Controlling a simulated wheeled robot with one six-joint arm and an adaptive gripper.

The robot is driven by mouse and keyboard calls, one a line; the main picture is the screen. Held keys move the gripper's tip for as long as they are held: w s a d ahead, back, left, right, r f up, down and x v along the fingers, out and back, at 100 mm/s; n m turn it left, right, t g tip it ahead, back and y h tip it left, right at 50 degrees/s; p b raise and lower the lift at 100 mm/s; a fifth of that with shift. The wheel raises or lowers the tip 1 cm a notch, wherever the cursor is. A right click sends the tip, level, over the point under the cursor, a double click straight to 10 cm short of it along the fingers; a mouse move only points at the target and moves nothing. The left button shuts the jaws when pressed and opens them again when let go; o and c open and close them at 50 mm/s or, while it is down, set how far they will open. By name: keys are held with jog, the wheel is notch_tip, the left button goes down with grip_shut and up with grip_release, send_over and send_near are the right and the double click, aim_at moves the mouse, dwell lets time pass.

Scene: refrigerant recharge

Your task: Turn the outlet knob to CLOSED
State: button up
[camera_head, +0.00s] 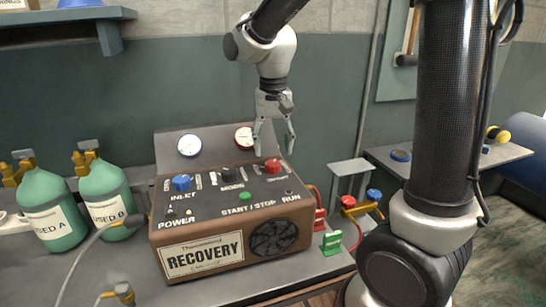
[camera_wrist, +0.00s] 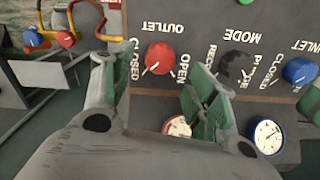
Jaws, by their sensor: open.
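The red outlet knob (camera_head: 273,166) is on the sloped top of the recovery machine (camera_head: 205,253), at its right. In the wrist view the outlet knob (camera_wrist: 158,58) appears upside down, with CLOSED printed on its left and OPEN on its lower right. A white pointer mark shows on it, toward the picture's lower left, but I cannot read its exact setting. My gripper (camera_head: 273,138) is open and points down just above the knob. In the wrist view its fingers (camera_wrist: 161,88) stand apart to either side of the knob, with nothing between them; I cannot tell whether they touch it.
The blue inlet knob (camera_head: 181,183) and black mode knob (camera_head: 231,173) are left of the outlet knob. Two gauges (camera_head: 189,145) stand behind on the back panel. Green cylinders (camera_head: 107,203) stand at left. A side table (camera_head: 448,163) is at right.

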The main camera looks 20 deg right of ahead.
aim_at(273, 162)
notch_tip(273, 162, up, 7)
jog(key=shift+r, duration=0.15)
dwell(0.4)
